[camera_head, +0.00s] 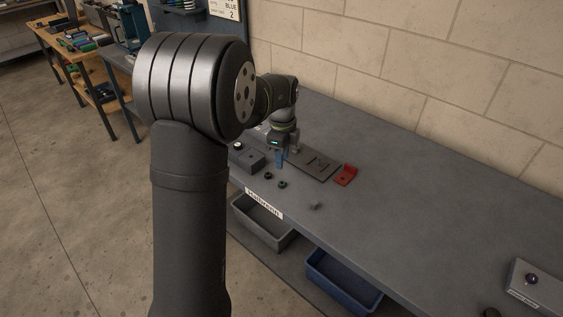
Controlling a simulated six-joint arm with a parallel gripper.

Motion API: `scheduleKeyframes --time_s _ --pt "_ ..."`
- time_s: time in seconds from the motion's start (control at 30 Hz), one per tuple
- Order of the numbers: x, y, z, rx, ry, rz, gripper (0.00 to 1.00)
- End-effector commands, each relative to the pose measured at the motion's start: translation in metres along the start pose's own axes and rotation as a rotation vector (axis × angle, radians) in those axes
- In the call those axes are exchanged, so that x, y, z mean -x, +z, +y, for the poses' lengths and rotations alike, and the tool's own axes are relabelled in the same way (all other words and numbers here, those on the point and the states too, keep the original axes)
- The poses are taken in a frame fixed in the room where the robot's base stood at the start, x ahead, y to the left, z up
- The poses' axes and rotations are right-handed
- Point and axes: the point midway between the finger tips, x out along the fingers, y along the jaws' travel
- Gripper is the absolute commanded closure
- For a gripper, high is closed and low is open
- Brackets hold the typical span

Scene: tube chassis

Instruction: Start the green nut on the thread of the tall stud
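My gripper (281,154) is small and far off in the head view, pointing down over the bench beside a dark flat plate. Something blue shows at its fingertips; I cannot tell whether this is the fingers or a held part. Its opening cannot be made out. A small dark green ring, looking like the green nut (282,184), lies on the bench just in front of my gripper. A second small dark ring (268,176) lies left of it. I cannot make out the tall stud; it may be hidden or too small to see.
The dark plate (325,175) lies right of my gripper, with a red block (345,176) at its right end. A grey block (250,160) stands left. A small grey piece (315,206) lies in front.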

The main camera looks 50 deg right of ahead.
Motion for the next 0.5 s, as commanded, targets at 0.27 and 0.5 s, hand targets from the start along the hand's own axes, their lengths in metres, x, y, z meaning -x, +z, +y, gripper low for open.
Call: scheduleKeyframes --time_s 0.27,0.5 --pt "-0.023 0.0 0.002 -0.341 0.001 0.0 0.68" --pt "-0.033 -0.001 0.002 -0.386 0.002 0.001 0.68"
